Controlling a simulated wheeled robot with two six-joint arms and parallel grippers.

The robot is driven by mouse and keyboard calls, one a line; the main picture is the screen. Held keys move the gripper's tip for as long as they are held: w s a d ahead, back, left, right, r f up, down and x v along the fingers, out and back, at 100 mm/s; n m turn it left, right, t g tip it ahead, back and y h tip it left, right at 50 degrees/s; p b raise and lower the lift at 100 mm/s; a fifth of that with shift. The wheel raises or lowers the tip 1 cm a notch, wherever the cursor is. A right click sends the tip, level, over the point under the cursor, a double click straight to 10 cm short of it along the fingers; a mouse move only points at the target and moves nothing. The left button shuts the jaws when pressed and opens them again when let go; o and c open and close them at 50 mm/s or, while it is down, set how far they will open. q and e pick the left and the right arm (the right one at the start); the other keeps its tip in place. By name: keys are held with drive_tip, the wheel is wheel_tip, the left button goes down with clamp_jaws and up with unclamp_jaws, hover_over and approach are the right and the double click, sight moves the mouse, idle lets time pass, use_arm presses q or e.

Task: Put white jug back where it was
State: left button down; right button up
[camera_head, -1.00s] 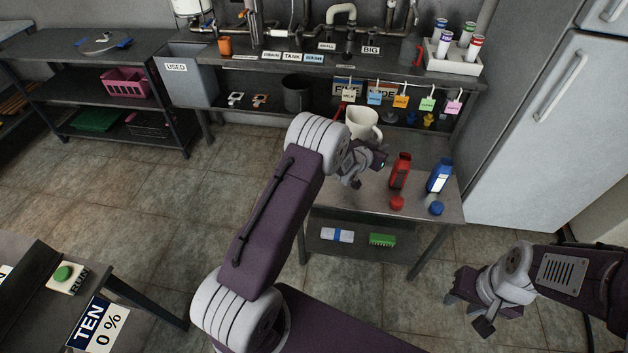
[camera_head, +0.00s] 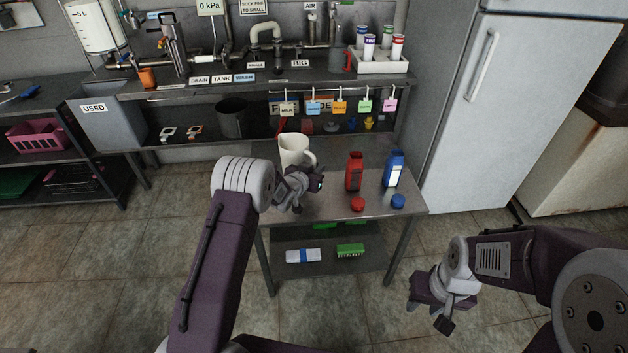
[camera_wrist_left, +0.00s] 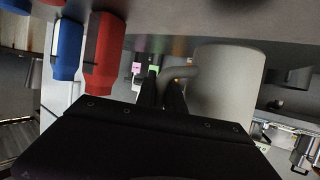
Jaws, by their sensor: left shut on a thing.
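The white jug (camera_head: 293,150) is upright at the back left of the small metal table (camera_head: 390,207). Its handle points right, toward my left gripper (camera_head: 306,185). In the left wrist view the jug (camera_wrist_left: 228,88) is on the right, and the fingers of my left gripper (camera_wrist_left: 163,88) are closed on its handle. I cannot tell whether its base touches the table. My right gripper (camera_head: 428,306) hangs empty over the floor at lower right, its fingers apart.
A red bottle (camera_head: 354,172) and a blue bottle (camera_head: 393,170) stand right of the jug, with a red cap (camera_head: 357,204) and a blue cap (camera_head: 398,201) in front. Behind is a shelf with hanging tags (camera_head: 339,107). A fridge (camera_head: 520,100) stands at right.

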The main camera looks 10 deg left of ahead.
use_arm(q)
drive_tip(key=shift+f+b, duration=0.55)
drive_tip(key=shift+f, duration=1.2)
